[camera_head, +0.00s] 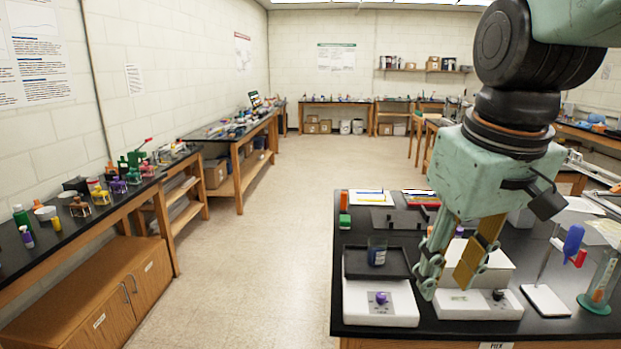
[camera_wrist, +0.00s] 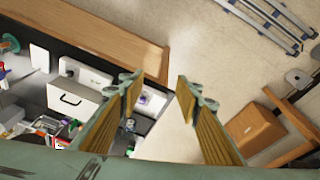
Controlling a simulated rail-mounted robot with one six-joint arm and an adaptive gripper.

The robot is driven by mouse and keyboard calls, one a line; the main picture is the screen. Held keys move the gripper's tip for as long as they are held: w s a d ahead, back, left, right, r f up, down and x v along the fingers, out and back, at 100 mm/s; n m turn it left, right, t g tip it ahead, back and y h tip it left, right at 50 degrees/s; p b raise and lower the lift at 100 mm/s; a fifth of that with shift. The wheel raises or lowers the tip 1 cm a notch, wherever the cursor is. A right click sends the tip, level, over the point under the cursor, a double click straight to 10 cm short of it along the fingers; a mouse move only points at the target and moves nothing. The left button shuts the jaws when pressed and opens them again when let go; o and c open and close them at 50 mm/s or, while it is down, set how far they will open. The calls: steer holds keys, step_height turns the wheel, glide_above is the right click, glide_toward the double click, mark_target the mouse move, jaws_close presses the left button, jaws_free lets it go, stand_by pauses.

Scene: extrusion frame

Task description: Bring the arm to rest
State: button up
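My gripper (camera_head: 446,284) hangs from the teal arm at the right of the head view, fingers pointing down over the front of the black workbench (camera_head: 350,222). Its two fingers with yellow-brown pads stand apart, with nothing between them. In the wrist view the gripper (camera_wrist: 158,88) also shows a wide gap, with floor and a table edge beyond it. The height of the fingertips above the bench cannot be told exactly.
Another white device (camera_head: 478,305) lies below the fingers. A stand (camera_head: 545,301) and a cylinder (camera_head: 602,285) are at right. The floor aisle (camera_head: 270,240) is clear.

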steer(key=s+f+m+t, duration=0.1)
steer(key=s+m, duration=0.1)
steer(key=s, duration=1.3)
steer(key=shift+s+f+m, duration=0.15)
steer(key=shift+s+m, duration=0.15)
steer(key=shift+s, duration=0.1)
